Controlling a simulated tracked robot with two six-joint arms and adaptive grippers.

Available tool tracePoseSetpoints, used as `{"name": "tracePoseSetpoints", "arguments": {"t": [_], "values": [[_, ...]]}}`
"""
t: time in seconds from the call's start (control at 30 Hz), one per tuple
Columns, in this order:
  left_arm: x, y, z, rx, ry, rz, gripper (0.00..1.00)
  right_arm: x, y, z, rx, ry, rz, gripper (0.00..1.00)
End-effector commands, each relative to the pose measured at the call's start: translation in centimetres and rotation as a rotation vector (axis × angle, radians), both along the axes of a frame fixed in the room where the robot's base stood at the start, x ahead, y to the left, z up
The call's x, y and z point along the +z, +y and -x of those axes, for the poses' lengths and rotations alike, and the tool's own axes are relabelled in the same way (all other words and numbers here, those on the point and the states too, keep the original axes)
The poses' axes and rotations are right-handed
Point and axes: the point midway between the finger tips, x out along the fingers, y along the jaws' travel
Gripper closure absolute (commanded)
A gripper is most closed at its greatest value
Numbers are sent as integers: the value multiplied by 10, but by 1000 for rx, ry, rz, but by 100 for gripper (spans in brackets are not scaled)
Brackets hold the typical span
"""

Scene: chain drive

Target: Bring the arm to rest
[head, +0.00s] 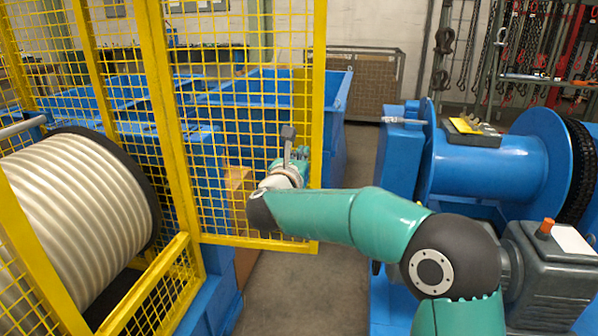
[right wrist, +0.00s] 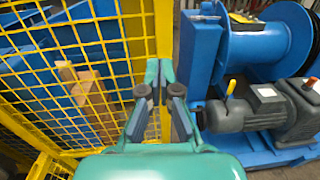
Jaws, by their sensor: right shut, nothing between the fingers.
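My right arm reaches in from the lower right in the head view. My right gripper (head: 289,137) is at the far end of this arm, in front of the yellow mesh panel and near its right-hand post. In the right wrist view my right gripper (right wrist: 159,72) shows its fingertips close together, with nothing between them. The yellow mesh panel (head: 318,90) stands upright behind the gripper; its yellow post (right wrist: 163,30) lies just beyond the fingertips in the wrist view. I cannot tell whether gripper and panel touch. My left gripper is not in view.
A blue winch drum (head: 490,165) with a grey motor (head: 545,275) and an orange knob (head: 546,228) stands at the right. A large ribbed drum (head: 75,210) is behind the yellow fence at left. Blue bins (head: 336,115) stand behind the mesh. Grey floor (head: 358,165) lies between.

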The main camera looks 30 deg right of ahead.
Motion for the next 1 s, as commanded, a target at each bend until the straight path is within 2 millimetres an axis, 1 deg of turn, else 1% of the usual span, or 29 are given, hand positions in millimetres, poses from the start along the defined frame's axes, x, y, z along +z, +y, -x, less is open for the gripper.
{"name": "tracePoseSetpoints", "arguments": {"t": [0.03, 0.1, 0.2, 0.3, 0.4, 0.47, 0.5, 0.57, 0.67, 0.77, 0.8, 0.87, 0.9, 0.97, 1.0], "values": [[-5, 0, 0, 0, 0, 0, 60, -1, 8, 7, 4, -1, 0, 100], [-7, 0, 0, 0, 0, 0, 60, -1, 15, 15, 4, -2, -1, 100], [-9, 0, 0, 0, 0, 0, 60, 0, 22, 22, 4, -1, -1, 100], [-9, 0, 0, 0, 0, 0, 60, 0, 25, 26, 3, -1, 0, 100], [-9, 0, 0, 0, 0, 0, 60, 0, 27, 27, 4, -1, -1, 100], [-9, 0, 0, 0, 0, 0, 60, -1, 24, 27, -1, 1, 0, 100], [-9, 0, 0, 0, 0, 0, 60, -4, 20, 27, -8, 7, 0, 100], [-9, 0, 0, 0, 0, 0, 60, -16, 15, 24, -17, 29, 2, 100], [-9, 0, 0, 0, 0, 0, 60, -54, 7, 18, -33, 102, 13, 100], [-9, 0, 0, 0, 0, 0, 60, -114, 4, 13, -18, 226, 47, 100], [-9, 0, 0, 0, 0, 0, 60, -143, 5, 12, 5, 287, 69, 100], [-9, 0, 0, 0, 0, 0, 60, -187, 12, 11, 69, 397, 116, 100], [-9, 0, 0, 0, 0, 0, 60, -217, 19, 11, 123, 486, 156, 100], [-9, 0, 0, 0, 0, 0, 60, -262, 30, 16, 218, 624, 225, 100], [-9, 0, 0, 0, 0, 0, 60, -291, 39, 21, 289, 718, 276, 100]]}}
